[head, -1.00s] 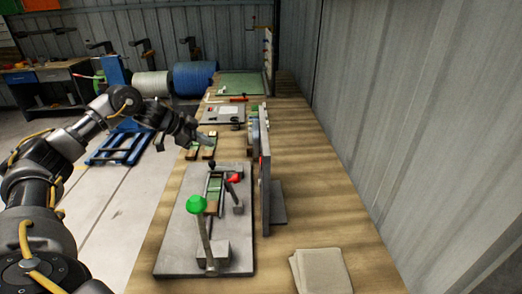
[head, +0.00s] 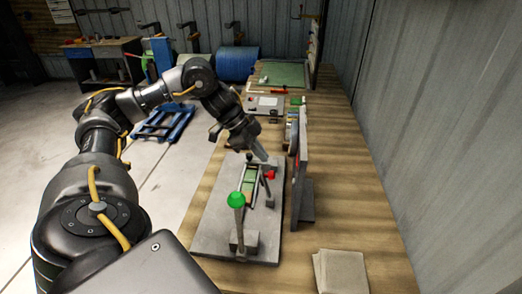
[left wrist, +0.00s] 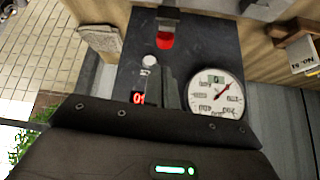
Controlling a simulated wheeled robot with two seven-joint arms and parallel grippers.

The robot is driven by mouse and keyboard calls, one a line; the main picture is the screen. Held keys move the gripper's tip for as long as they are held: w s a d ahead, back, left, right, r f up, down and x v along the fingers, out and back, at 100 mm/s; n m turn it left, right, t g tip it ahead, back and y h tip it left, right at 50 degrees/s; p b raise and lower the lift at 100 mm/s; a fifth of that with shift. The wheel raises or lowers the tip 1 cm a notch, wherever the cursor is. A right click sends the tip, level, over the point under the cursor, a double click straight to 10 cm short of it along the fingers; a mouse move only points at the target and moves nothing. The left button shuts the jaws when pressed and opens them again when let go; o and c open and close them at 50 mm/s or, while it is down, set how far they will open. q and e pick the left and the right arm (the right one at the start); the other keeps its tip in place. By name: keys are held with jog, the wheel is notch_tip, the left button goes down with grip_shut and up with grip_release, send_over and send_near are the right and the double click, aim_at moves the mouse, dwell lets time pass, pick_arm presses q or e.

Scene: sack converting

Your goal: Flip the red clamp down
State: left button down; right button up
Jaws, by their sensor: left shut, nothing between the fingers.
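The red clamp (head: 270,175) stands on the grey fixture plate (head: 212,240), its red-tipped handle pointing up. My left gripper (head: 267,163) is shut and empty, its fingertips right at the red tip. I cannot tell whether they touch it. A green-knobbed lever (head: 236,200) stands upright nearer to me on the same plate. A green strip (head: 249,187) lies between the two. In the left wrist view, a dark panel (left wrist: 195,55) carries a round gauge (left wrist: 215,95), and a red piece (left wrist: 165,40) shows near the top. My right gripper is not in view.
A narrow upright board (head: 301,165) stands just right of the clamp. A folded cloth (head: 341,272) lies on the wooden bench (head: 275,285) at the front right. A corrugated wall (head: 430,130) runs along the right side.

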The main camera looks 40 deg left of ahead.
aim_at(274, 175)
pick_arm(q)
jog(key=p+x, duration=0.1)
jog(key=x, duration=0.6)
jog(key=shift+d, duration=0.1)
